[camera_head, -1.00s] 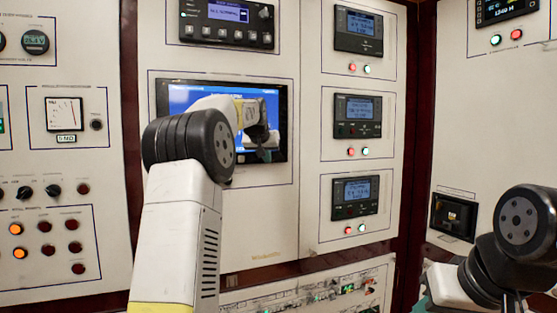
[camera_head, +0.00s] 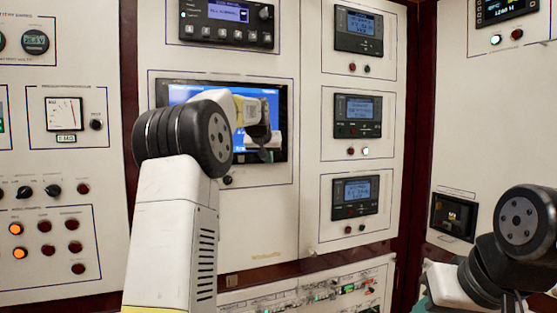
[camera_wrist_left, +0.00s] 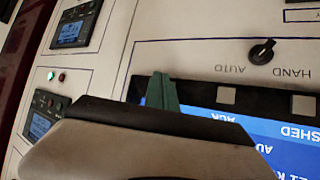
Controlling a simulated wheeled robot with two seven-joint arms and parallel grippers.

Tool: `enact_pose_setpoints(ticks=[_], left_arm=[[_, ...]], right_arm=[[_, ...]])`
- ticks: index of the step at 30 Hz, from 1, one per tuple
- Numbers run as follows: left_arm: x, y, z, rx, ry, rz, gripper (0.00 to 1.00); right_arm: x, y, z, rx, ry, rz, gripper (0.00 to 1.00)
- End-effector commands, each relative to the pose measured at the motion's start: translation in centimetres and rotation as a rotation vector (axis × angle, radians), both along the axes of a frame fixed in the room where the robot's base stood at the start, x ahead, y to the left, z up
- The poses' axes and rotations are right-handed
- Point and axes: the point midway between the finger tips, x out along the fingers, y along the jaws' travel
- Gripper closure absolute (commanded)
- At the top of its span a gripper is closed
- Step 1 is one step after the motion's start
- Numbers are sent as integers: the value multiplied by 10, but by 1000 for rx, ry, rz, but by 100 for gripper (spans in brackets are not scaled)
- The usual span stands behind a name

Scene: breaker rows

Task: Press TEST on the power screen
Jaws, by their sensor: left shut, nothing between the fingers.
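The power screen (camera_head: 274,97) is a blue display in a black frame on the white panel, partly covered by my left arm in the head view. My left gripper (camera_head: 264,153) is in front of its right part. The screen also shows upside down in the left wrist view (camera_wrist_left: 295,140), with "ACK" and part of a word ending in "SHED" readable. My left gripper's greenish fingers (camera_wrist_left: 162,92) are shut and empty beside the screen's lower edge. I cannot tell whether they touch it. No TEST label is readable. My right arm shows at the right; its fingers are not visible.
A black HAND/AUTO knob (camera_wrist_left: 263,51) sits on the panel below the screen. Several small display modules with lamps (camera_head: 357,117) line the panel to the right. A black controller (camera_head: 226,22) is above, and a gauge panel (camera_head: 66,115) stands at the left.

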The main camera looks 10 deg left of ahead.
Motion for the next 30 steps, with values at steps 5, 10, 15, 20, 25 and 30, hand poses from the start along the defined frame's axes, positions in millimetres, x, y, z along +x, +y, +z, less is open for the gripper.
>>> enact_pose_setpoints(ticks=[5,10,15,20,25,30], left_arm=[[-15,-11,1,1,-1,-3,100],[-29,-20,1,0,-2,-2,100],[-38,-26,1,-1,0,-1,100],[-39,-27,0,-1,0,-1,100],[-39,-27,0,-1,0,-1,100],[-39,-27,0,-1,0,-1,100]], right_arm=[[0,0,0,0,0,0,64],[0,0,0,0,0,0,64],[0,0,0,0,0,0,64],[0,0,0,0,0,0,64],[0,0,0,0,0,0,64],[0,0,0,0,0,0,64]])
